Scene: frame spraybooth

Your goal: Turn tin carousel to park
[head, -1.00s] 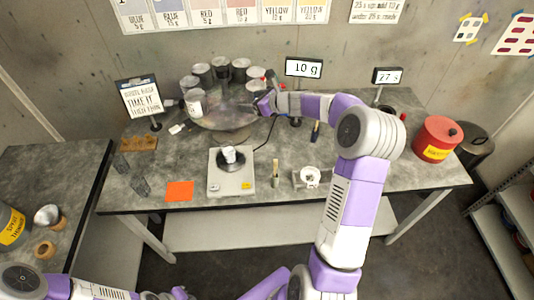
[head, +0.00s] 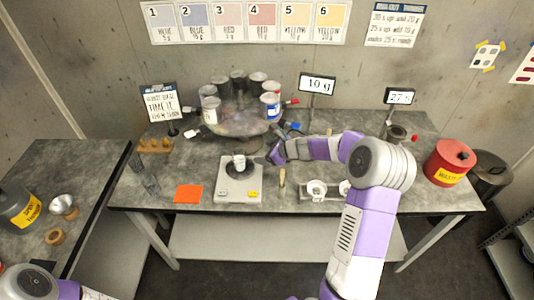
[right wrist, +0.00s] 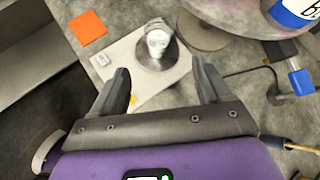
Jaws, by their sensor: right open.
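The tin carousel (head: 236,127), a round grey turntable, stands at the back of the bench in the head view. Several tins ring its rim at the back and sides, including a blue-labelled tin (head: 270,107) at the right front and a white-labelled tin (head: 210,111) at the left front. My right gripper (head: 274,152) is open and empty, in front and right of the carousel, apart from it. In the right wrist view, its open jaws (right wrist: 163,80) point toward the scale, and the carousel's edge (right wrist: 235,12) shows at top right. My left gripper is out of view.
A white scale (head: 240,186) with a cup (head: 239,162) on it stands just left of my right gripper. An orange sheet (head: 188,193) lies left of the scale. A red can (head: 449,163) stands at the right. Small displays (head: 317,84) stand behind.

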